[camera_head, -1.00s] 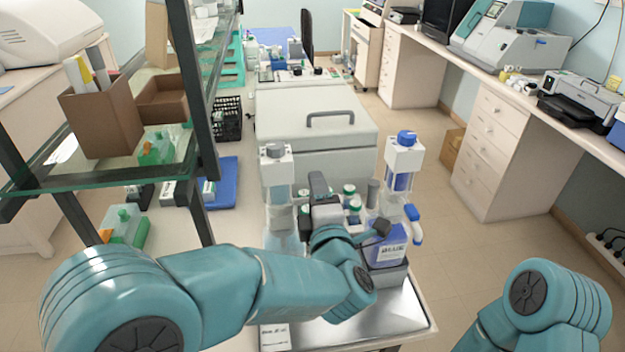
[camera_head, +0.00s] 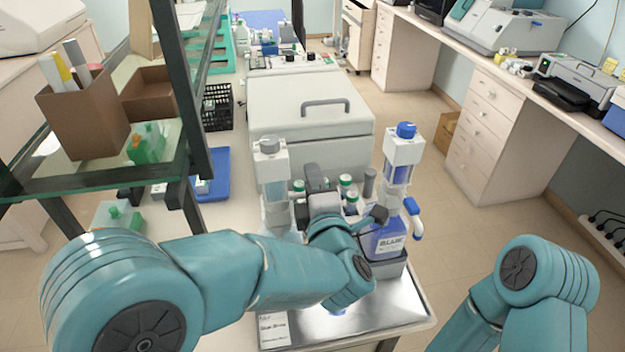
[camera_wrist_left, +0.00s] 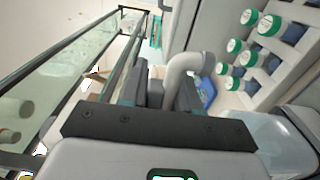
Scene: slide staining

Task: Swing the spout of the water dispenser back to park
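The water dispenser (camera_head: 270,165), with a grey cap and a clear column, stands at the left back of the small metal-topped stand. My left gripper (camera_wrist_left: 172,96) is just to its right, with its body (camera_head: 318,195) showing in the head view. In the left wrist view, the pale curved spout (camera_wrist_left: 188,63) bends down between the two dark fingers, which appear to touch it on both sides with no gap showing. The fingertips and spout are hidden in the head view. My right gripper is out of view; only that arm's upper links show at the lower right.
A second dispenser with a blue cap (camera_head: 405,130) stands right of the gripper, with a labelled blue bottle (camera_head: 386,240) nearby. Several green-capped bottles (camera_head: 346,181) sit behind the gripper. A glass shelf (camera_head: 165,170) rises on the left.

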